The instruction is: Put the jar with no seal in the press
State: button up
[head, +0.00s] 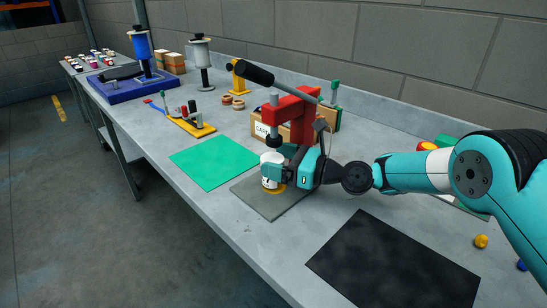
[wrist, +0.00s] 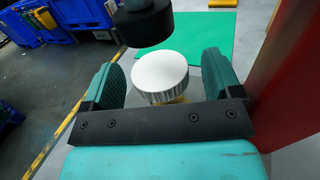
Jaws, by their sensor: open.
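A jar with a white ribbed lid (wrist: 160,74) stands upright between the fingers of my gripper (wrist: 168,88) in the wrist view. In the head view the jar (head: 271,162) stands on the grey base plate of the red press (head: 289,108). My gripper (head: 285,175) is open around the jar, with a finger on each side and gaps visible between fingers and lid. The press's dark ram (wrist: 143,22) is above the lid and apart from it.
A green mat (head: 214,162) lies to the left of the press and a black mat (head: 394,264) to the right, both bare. A cardboard box (head: 262,128) stands behind the press.

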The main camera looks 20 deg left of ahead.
jog(key=d+p, duration=0.2)
jog(key=d, duration=0.9)
jog(key=s+d+r+n+h, duration=0.7)
jog(key=s+d+r+n, duration=0.25)
jog(key=r+n, duration=0.45)
jog(key=s+d+n+h, duration=0.6)
jog(key=s+d+n, duration=0.5)
jog(key=s+d, duration=0.4)
jog(key=s+f, duration=0.1)
jog(key=s, duration=0.2)
jog(key=shift+h, duration=0.4)
